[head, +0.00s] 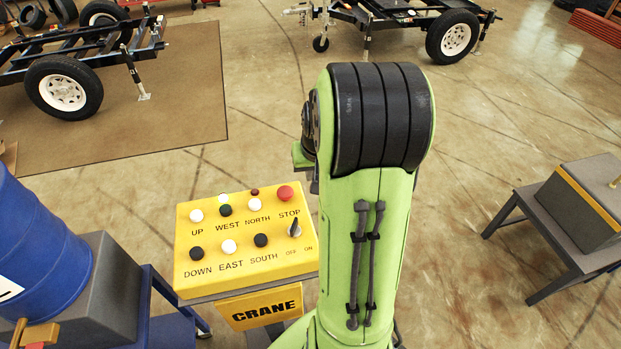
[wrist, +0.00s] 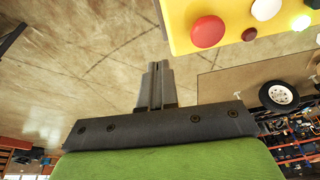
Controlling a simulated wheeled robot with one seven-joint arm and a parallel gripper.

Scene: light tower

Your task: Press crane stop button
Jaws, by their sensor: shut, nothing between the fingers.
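The crane stop button is a red round button (head: 285,193) at the upper right corner of the yellow crane control panel (head: 187,268), above the word STOP. In the wrist view the red button (wrist: 208,32) shows at the upper right, on the yellow panel (wrist: 180,42). My gripper (wrist: 158,66) is shut and empty, below and to the left of the red button in that view, with a visible gap between them. In the head view my green arm stands right of the panel and hides the gripper.
The panel also has several black and white buttons, a small dark red one (head: 255,192) and an off/on switch (head: 295,229). A blue barrel (head: 45,240) stands at the left. A grey box on a stand (head: 580,205) is at the right. Open floor lies behind the panel.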

